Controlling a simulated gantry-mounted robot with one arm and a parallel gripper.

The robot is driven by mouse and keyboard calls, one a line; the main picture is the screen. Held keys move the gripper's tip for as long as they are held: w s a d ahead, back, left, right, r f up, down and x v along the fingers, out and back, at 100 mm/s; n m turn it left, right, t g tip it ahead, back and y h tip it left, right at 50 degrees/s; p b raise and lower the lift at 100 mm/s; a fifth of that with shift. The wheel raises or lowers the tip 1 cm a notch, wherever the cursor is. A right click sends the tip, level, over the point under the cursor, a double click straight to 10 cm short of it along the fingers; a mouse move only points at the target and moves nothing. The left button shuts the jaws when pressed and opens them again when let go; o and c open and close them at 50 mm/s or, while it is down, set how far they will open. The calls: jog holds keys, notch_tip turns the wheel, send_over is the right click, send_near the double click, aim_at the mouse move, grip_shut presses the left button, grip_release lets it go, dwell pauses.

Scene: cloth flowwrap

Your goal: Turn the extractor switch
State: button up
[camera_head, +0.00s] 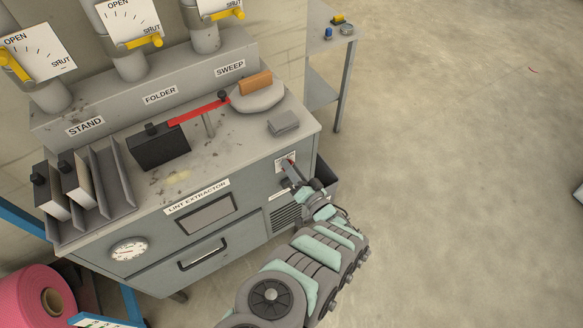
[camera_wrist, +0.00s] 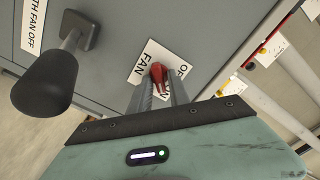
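The extractor switch (camera_head: 291,163) is a small red lever on a white plate on the lint extractor's front, near its right edge. In the wrist view the red lever (camera_wrist: 158,74) stands between my fingertips, over a label reading FAN and partly hidden OFF. My gripper (camera_head: 302,178) reaches it from the lower right in the head view. In the wrist view my gripper (camera_wrist: 161,84) has its two grey fingers close together, one on each side of the lever, seemingly touching it. The fingers hide part of the plate.
A black knob handle (camera_wrist: 42,84) sticks out from the panel beside my gripper. The drawer handle (camera_head: 202,254) and gauge (camera_head: 129,250) are further left. A grey side table (camera_head: 347,35) stands behind at right.

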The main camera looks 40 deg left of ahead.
grip_shut()
jog(key=shift+r+n+p, duration=0.1)
jog(key=shift+n+p, duration=0.2)
jog(key=shift+p, duration=0.05)
jog(key=n, duration=1.7)
jog(key=shift+s+a, duration=0.15)
jog(key=shift+s, duration=0.25)
dwell(0.4)
jog(key=shift+n+b, duration=0.3)
